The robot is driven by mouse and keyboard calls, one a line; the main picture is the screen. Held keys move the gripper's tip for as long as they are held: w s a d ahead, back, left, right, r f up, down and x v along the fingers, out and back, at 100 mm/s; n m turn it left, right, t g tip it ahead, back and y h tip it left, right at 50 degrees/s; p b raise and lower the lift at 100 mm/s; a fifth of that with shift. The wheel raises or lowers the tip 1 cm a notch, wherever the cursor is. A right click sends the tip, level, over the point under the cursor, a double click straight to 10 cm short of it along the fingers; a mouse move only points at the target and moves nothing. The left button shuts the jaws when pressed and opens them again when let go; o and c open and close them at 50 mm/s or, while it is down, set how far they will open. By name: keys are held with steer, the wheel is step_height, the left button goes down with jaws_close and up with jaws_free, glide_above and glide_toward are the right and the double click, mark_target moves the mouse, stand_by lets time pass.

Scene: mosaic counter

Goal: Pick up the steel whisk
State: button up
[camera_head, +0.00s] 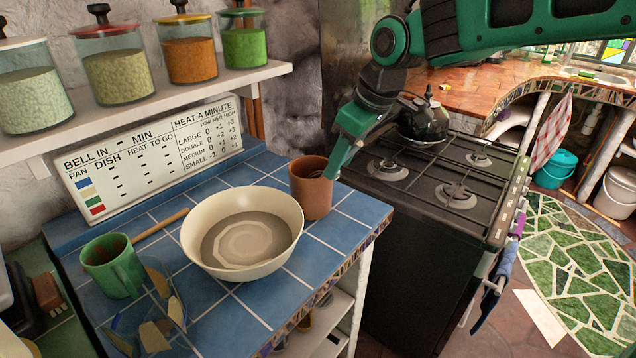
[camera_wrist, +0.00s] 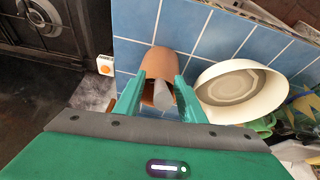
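A terracotta pot (camera_head: 309,192) stands on the blue tiled counter, and it also shows in the wrist view (camera_wrist: 158,62). In the wrist view a grey, tapered metal piece, apparently the handle of the steel whisk (camera_wrist: 162,96), sticks up out of the pot toward the camera. The rest of the whisk is hidden in the pot. My gripper (camera_head: 333,172) is at the pot's right rim in the head view. In the wrist view its green fingers (camera_wrist: 162,80) stand on both sides of the grey piece, with a gap showing. The gripper looks open.
A cream bowl (camera_head: 285,238) stands close left of the pot. A green mug (camera_head: 113,266), a wooden stick (camera_head: 160,224) and a glass with shards (camera_head: 160,290) lie farther left. The stove (camera_head: 440,205) with a kettle (camera_head: 424,118) is at right. A shelf with jars (camera_head: 190,92) runs behind.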

jaws_close()
